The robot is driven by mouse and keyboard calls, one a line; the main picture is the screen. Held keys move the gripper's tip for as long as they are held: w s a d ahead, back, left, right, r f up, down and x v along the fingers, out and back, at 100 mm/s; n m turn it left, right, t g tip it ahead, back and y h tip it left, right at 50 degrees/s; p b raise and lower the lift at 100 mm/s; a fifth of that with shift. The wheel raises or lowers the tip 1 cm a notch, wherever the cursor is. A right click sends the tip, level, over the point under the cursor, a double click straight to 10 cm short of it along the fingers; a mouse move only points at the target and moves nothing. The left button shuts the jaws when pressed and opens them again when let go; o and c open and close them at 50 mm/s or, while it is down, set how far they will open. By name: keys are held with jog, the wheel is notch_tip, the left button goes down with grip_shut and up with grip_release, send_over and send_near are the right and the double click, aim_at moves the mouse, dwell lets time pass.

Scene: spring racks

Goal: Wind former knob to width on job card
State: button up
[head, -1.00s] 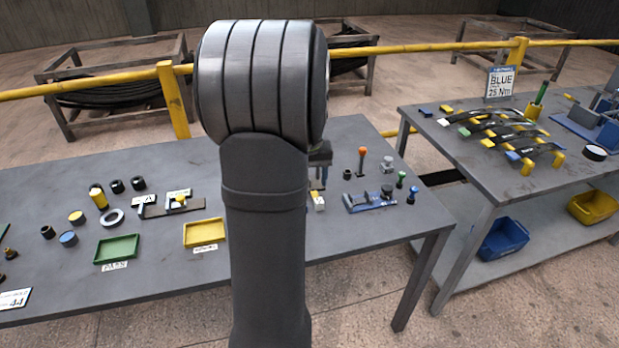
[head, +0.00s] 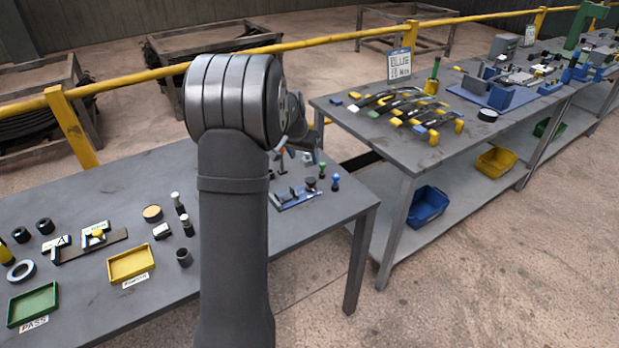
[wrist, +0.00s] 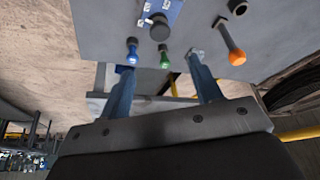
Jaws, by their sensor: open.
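A blue-based fixture (head: 298,197) with dark parts on top, likely the former, sits near the right end of the near bench in the head view. In the wrist view its blue base (wrist: 172,8) shows at the top edge, with a round black knob (wrist: 159,29) below it. My gripper (wrist: 163,62) is open, its two blue-grey fingers apart and nothing seen held. The knob is beyond the fingertips, apart from them.
Blue-topped (wrist: 132,50) and green-topped (wrist: 164,58) pegs stand near the fingertips. An orange-ended tool (wrist: 236,56) lies to the right. Yellow (head: 131,263) and green (head: 33,305) trays sit on the near bench. A yellow rail (head: 150,76) runs behind.

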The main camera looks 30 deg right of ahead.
aim_at(311, 180)
jog(key=x, duration=1.3)
jog(key=shift+f, duration=0.2)
jog(key=c, duration=1)
jog(key=shift+o, duration=0.2)
jog(key=n, duration=0.2)
jog(key=shift+s+d+n+t+y, duration=0.1)
jog(key=shift+n+t+y, duration=0.3)
jog(key=shift+d+n+t+y, duration=0.1)
jog(key=shift+n+t+y, duration=0.4)
jog(key=shift+n, duration=1.5)
